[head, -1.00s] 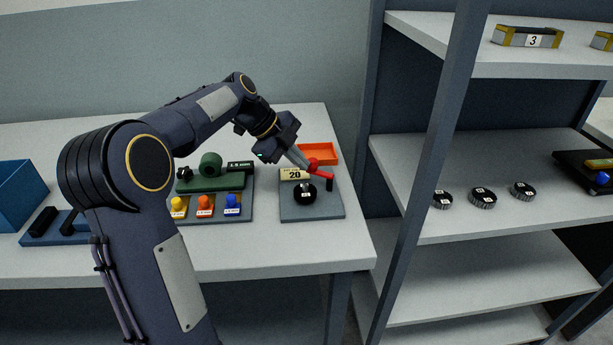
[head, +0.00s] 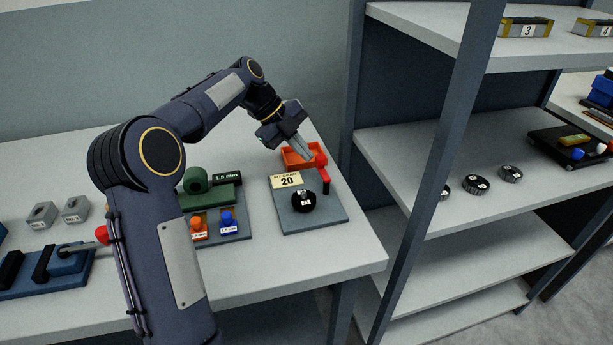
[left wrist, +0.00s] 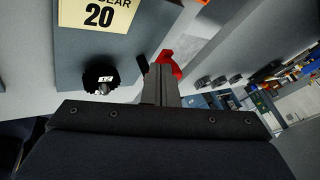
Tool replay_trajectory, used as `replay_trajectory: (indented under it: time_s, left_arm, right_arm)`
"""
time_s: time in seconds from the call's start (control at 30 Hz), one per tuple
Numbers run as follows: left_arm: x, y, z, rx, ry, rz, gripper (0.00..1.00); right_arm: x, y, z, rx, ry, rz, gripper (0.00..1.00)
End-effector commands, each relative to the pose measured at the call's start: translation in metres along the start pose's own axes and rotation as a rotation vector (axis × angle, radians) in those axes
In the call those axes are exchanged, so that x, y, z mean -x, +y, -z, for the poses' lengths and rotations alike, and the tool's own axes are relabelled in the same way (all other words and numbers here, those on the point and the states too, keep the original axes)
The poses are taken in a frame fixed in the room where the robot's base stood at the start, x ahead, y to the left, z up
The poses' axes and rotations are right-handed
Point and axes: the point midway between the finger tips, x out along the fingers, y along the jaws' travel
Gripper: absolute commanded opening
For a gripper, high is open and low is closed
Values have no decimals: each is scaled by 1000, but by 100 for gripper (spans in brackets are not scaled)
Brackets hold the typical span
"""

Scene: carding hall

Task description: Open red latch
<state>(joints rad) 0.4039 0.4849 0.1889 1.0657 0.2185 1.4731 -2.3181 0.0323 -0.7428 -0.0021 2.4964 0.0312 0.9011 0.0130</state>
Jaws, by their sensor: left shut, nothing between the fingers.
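The red latch (head: 323,178) stands at the right back edge of a grey board (head: 325,218). In the left wrist view the red latch (left wrist: 170,64) shows just beyond my fingertips. My left gripper (head: 308,156) points down at the latch from the upper left. Its fingers (left wrist: 161,72) are shut with nothing between them. The fingertips are at or very near the latch's top; I cannot tell whether they touch. The board also carries a tan label (head: 286,181) reading 20 and a black gear (head: 303,201). My right gripper is not in view.
An orange tray (head: 296,150) lies behind the board. A green fixture (head: 208,192) with coloured knobs stands to the left, partly behind my arm. A blue fixture (head: 50,281) is at far left. A shelf post (head: 450,130) rises at right.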

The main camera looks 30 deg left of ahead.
Motion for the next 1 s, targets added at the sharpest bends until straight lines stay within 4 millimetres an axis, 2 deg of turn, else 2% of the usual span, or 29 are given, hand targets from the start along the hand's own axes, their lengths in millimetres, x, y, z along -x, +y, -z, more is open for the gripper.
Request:
replay_trajectory:
  time_s: [0.33,1.0]
  left_arm:
    - [-3,-8,-2,0,1,0,0]
    - [-5,-10,-1,-2,3,2,0]
  right_arm:
    - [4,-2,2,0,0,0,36]
    - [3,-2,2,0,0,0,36]
